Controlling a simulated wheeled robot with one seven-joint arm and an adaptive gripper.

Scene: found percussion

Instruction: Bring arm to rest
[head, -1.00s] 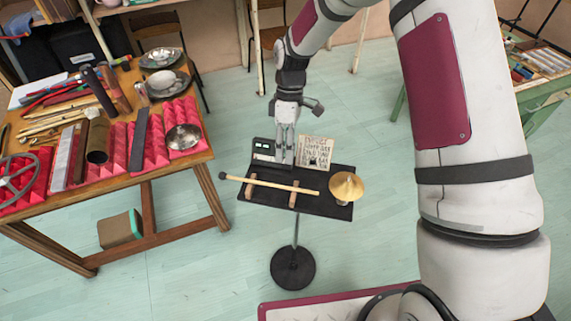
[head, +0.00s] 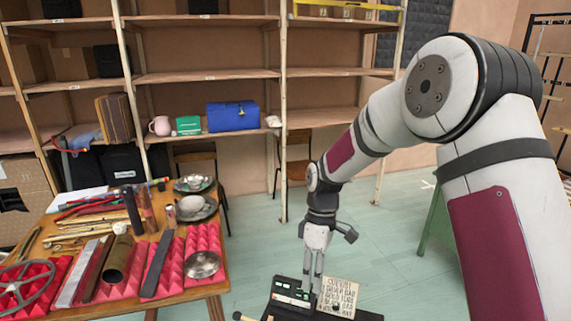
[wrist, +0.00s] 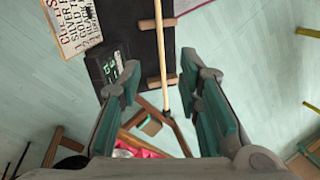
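My arm reaches from the right over a small black stand (head: 369,317). My gripper (head: 313,286) points down at the back of the stand, by a black device with small displays (head: 291,289) and a lettered card (head: 340,297). In the wrist view my gripper (wrist: 162,75) has its two teal-padded fingers spread apart with nothing held. A wooden stick (wrist: 164,62) lies below on two wooden supports on the stand, seen in the gap between the fingers. The device (wrist: 112,68) and card (wrist: 72,25) show at upper left. Most of the stand is cut off in the head view.
A wooden table (head: 205,291) at left holds red foam, tubes, bars and metal bowls (head: 202,265). Shelves (head: 207,78) along the back wall carry a blue case (head: 232,116) and a pink jug (head: 160,126). A green table edge (head: 433,237) stands at right. Floor between is clear.

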